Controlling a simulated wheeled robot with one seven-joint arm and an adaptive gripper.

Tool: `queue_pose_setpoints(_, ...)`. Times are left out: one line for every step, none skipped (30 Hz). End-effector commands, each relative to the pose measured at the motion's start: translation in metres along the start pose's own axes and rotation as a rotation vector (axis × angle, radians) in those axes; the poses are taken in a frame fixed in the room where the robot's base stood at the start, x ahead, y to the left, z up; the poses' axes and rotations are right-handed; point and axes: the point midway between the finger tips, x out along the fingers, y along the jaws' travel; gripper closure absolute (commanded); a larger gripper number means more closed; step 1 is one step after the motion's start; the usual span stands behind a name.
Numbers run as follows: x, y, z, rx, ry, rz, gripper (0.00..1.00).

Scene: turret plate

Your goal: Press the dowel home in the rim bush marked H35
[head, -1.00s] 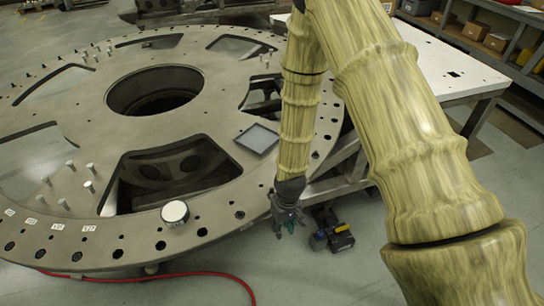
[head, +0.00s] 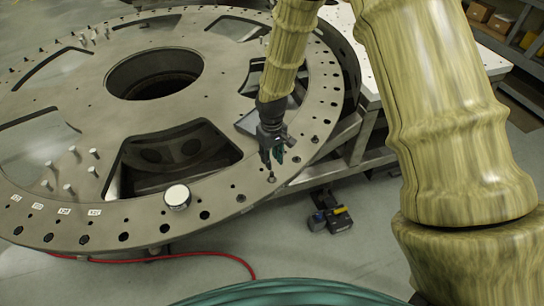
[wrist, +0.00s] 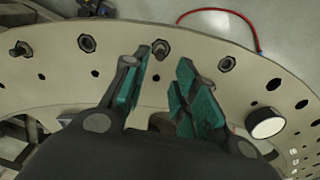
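My gripper (head: 275,160) hangs above the near right rim of the turret plate (head: 225,190). In the wrist view its two teal-padded fingers (wrist: 168,88) stand apart with nothing held between them. Just beyond the fingertips a rim bush (wrist: 162,50) appears to have a dowel end in it; how far it stands up I cannot tell. In the head view a small dark bush or pin (head: 271,178) shows just below the fingers. Another bush with a pin standing up (wrist: 20,48) is at the far left of the wrist view. No H35 mark is readable.
A white-topped cylinder (head: 177,197) stands on the rim to the left. Several upright pins (head: 74,151) and white labels (head: 64,211) are further left. A grey tray (head: 246,122) lies behind my gripper. A red cable (head: 200,255) and a dark tool (head: 331,219) are on the floor.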

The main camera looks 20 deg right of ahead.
Motion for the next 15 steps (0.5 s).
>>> queue_pose_setpoints(0.007, 0.000, 0.000, 0.000, 0.000, 0.000, 0.71)
queue_pose_setpoints(0.009, 0.000, 0.000, 0.000, 0.000, 0.000, 0.71)
queue_pose_setpoints(0.013, 0.000, 0.000, 0.000, 0.000, 0.000, 0.71)
queue_pose_setpoints(0.015, 0.000, 0.000, 0.000, 0.000, 0.000, 0.71)
queue_pose_setpoints(0.018, 0.000, 0.000, 0.000, 0.000, 0.000, 0.71)
queue_pose_setpoints(0.022, 0.000, 0.000, 0.000, 0.000, 0.000, 0.71)
queue_pose_setpoints(0.025, 0.000, 0.000, 0.000, 0.001, 0.000, 0.71)
queue_pose_setpoints(0.027, 0.000, 0.000, 0.000, 0.001, 0.000, 0.71)
queue_pose_setpoints(0.031, 0.000, 0.000, 0.000, 0.001, 0.000, 0.71)
queue_pose_setpoints(0.034, 0.000, 0.000, 0.000, 0.001, 0.000, 0.71)
queue_pose_setpoints(0.036, 0.000, 0.000, 0.000, 0.001, 0.000, 0.71)
queue_pose_setpoints(0.040, 0.000, 0.000, 0.000, 0.001, 0.000, 0.71)
queue_pose_setpoints(0.043, 0.000, 0.000, 0.000, 0.001, 0.000, 0.71)
queue_pose_setpoints(0.045, 0.000, 0.000, 0.000, 0.001, 0.000, 0.71)
queue_pose_setpoints(0.049, 0.000, 0.000, 0.000, 0.000, 0.000, 0.71)
